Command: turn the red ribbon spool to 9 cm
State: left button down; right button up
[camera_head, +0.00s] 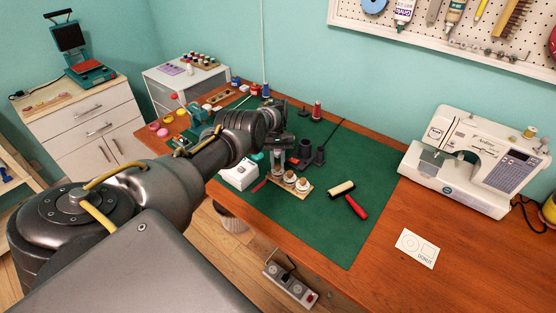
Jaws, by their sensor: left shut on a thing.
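My left arm comes in from the left and reaches over the green mat. My left gripper (278,160) points down at the left end of a small wooden stand (305,190). It is shut on the leftmost spool there, mostly hidden by the fingers. A short red strip (259,187) lies beside that end of the stand, so I take this to be the red ribbon spool. Two pale spools (290,177) (303,184) stand to its right on the stand. No scale marks can be read. My right gripper is out of view.
A white box (240,174) stands close left of the stand. Dark holders (305,154) are behind it, and a red-handled roller (350,199) lies to the right. A sewing machine (472,160) and a card (417,248) are further right. The mat's front right is clear.

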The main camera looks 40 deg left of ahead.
pick_arm(q)
jog(key=shift+f+n+h, duration=0.1)
jog(key=shift+n+h, duration=0.2)
jog(key=shift+n, duration=0.2)
jog(key=c, duration=1.2)
grip_release()
jog(key=shift+c, duration=0.2)
jog(key=b+v, duration=0.3)
jog(key=v, duration=0.8)
jog(key=shift+s, duration=0.2)
jog(key=shift+d, duration=0.15)
